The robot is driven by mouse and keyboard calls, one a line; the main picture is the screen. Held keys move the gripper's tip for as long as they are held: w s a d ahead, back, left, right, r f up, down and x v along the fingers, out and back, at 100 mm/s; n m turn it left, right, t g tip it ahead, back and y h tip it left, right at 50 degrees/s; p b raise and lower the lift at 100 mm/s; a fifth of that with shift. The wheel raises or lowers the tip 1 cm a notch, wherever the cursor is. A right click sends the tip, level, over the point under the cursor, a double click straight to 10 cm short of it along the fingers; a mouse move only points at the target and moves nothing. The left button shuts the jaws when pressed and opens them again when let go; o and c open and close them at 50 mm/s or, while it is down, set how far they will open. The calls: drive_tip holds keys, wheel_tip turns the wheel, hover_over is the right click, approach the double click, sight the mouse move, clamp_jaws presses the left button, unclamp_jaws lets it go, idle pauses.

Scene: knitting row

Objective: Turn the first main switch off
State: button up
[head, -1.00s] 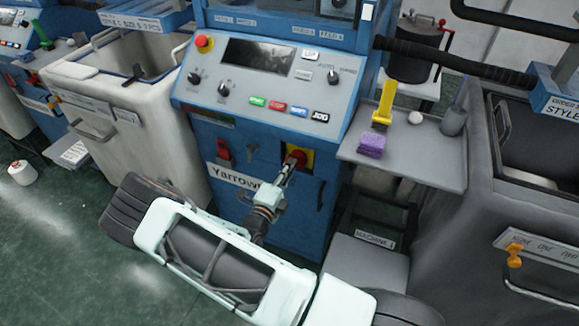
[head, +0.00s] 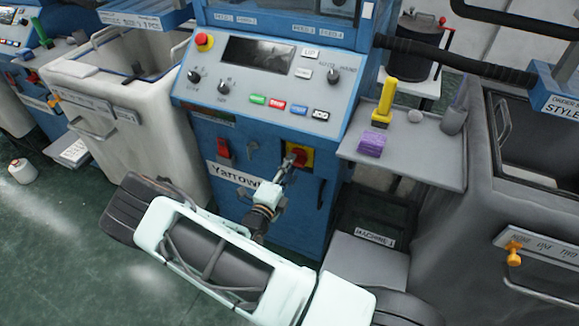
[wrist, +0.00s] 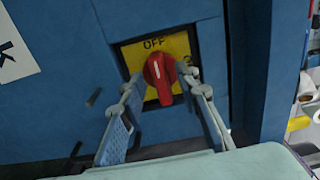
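The main switch is a red rotary knob (wrist: 160,74) on a yellow plate (wrist: 182,46) marked OFF at the top. Its handle stands near upright, tilted slightly, with its upper end toward the OFF mark. In the head view the knob (head: 299,157) sits on the blue machine's front, below the control panel, partly hidden by my gripper (head: 287,170). In the wrist view my gripper (wrist: 161,80) is open, its two fingertips on either side of the knob. The gaps beside the knob look small; I cannot tell whether either finger touches it.
A sloped control panel (head: 262,92) with buttons overhangs the switch. A red rocker switch (head: 223,149) is to its left. A grey shelf (head: 430,157) with a purple sponge (head: 372,144) juts out at the right. A pale bin (head: 150,110) stands at the left.

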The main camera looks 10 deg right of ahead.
drive_tip(key=v, duration=1.2)
